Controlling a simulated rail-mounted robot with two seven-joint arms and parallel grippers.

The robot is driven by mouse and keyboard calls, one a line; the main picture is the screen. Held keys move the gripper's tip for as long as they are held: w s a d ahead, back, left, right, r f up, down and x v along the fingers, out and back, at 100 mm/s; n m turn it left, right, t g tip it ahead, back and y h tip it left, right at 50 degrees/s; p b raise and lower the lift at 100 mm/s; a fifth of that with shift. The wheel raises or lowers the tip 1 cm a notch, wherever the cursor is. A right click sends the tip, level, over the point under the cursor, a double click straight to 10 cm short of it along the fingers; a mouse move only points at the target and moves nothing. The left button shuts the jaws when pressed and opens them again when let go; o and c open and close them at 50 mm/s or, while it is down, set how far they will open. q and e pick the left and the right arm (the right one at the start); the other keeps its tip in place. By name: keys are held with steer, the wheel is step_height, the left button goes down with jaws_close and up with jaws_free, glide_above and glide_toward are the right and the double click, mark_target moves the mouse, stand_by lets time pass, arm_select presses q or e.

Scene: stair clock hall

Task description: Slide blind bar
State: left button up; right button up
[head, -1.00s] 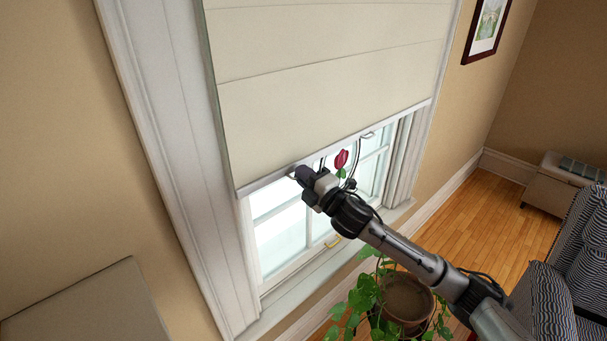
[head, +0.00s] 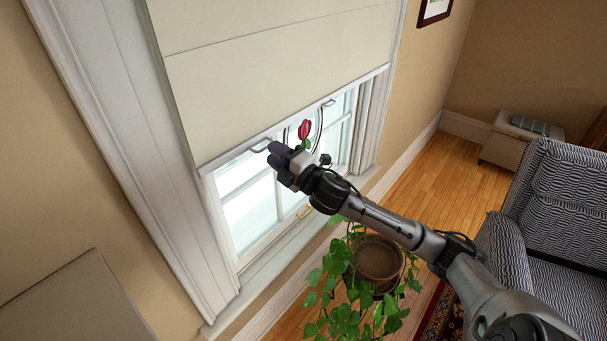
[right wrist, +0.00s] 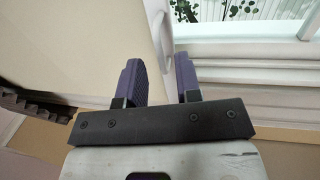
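The cream blind (head: 270,75) hangs partway down over the window, and it also fills the left of the right wrist view (right wrist: 75,45). Its pale bottom bar (head: 360,84) slopes across the head view, with a small left handle (head: 259,146) and a right handle (head: 328,103). My right gripper (head: 275,151) is just right of the left handle, below the bar. In the right wrist view its two purple fingers (right wrist: 157,75) stand apart. A pale strip shows between them, and I see no firm grip on it. My left gripper is out of view.
A potted plant (head: 377,258) stands below my right arm. A red flower (head: 305,130) shows near the gripper. The window sill (head: 262,262) is bare. A striped armchair (head: 565,200) stands at the right. Wooden floor (head: 445,165) is open along the wall.

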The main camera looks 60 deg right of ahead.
steer(key=v, duration=1)
steer(key=shift+s, duration=0.15)
stand_by(0.5)
steer(key=s+d+f+m+g+h, duration=0.1)
steer(key=d+f+m+g+h, duration=0.4)
steer(key=m, duration=0.3)
steer(key=s+a+f+m+g, duration=0.4)
steer(key=s+f+m+g, duration=0.15)
steer(key=f, duration=0.45)
steer(key=s+a+f+g+y, duration=0.2)
steer(key=s+a+f, duration=0.3)
steer(key=a, duration=0.3)
steer(key=s+a+f+m+g+y, duration=0.1)
steer(key=s+a+f+g+y, duration=0.1)
steer(key=s+a+f, duration=0.3)
steer(key=s+a+f+g+y, duration=0.2)
steer(key=s+a+f, duration=0.3)
steer(key=a, duration=0.6)
steer(key=shift+s+a+f+m+y, duration=0.25)
steer(key=shift+s+f+m+y, duration=0.1)
steer(key=shift+s, duration=0.7)
